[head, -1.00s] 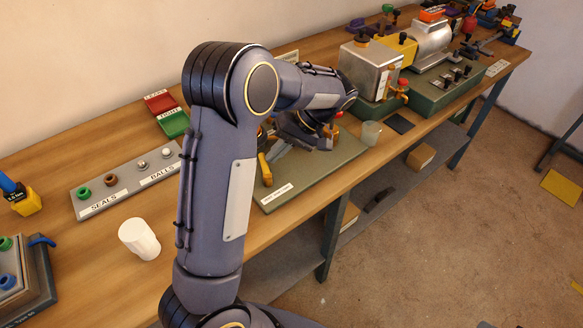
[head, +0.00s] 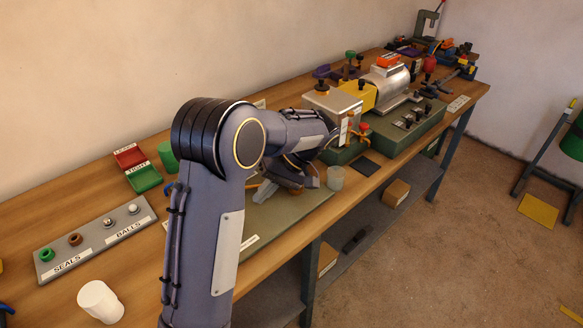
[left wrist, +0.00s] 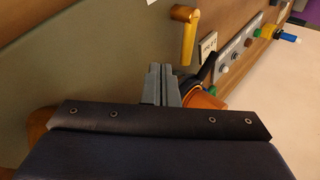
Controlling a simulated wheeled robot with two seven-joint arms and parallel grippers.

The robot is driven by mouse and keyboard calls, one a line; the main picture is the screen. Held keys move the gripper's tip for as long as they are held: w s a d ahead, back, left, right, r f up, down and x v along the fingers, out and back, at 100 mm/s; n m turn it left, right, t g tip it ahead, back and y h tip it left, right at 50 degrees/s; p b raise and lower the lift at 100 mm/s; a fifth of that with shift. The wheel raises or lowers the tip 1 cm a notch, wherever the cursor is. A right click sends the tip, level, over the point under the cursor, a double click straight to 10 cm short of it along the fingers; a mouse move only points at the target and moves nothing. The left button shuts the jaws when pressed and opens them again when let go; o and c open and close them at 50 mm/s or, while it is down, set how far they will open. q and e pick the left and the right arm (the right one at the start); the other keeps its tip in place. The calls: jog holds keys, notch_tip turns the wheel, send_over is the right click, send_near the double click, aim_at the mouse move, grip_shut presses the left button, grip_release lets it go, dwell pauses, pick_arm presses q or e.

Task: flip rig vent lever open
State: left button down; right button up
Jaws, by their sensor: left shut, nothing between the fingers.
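The rig's green base plate (head: 290,214) lies on the bench in the head view, and my left arm hides much of what stands on it. My left gripper (head: 311,181) is over the plate. In the left wrist view its fingers (left wrist: 162,84) are shut with nothing between them. A yellow bent lever (left wrist: 187,38) stands beyond the fingertips, slightly right, apart from them. A black lever-like part (left wrist: 207,69) and an orange round part (left wrist: 204,99) sit just right of the fingers. I cannot tell which of these is the vent lever. My right gripper is not in view.
A translucent cup (head: 335,178) stands close right of the gripper. A metal box unit (head: 331,112) stands behind it. The seals and balls tray (head: 97,240), a white cylinder (head: 100,302) and red (head: 129,156) and green (head: 143,178) bins are on the left.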

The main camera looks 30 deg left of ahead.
pick_arm(q)
jog(key=v, duration=0.7)
jog(key=shift+r, duration=0.55)
jog(key=shift+w+a, duration=0.1)
jog(key=shift+a, duration=0.1)
jog(key=s+a+r+m+t+h, duration=0.2)
jog(key=s+m+t+h, duration=0.3)
jog(key=s, duration=0.6)
jog(key=s+d+f+m+t+h, duration=0.1)
jog(key=s+d+f+t+h, duration=0.1)
jog(key=s, duration=0.5)
jog(key=s+d+f+m+t+h, duration=0.1)
jog(key=s+d+t+h, duration=0.2)
jog(key=s+d, duration=0.3)
jog(key=shift+s+f+t, duration=0.4)
jog(key=shift+s+t, duration=0.1)
jog(key=shift+t, duration=0.2)
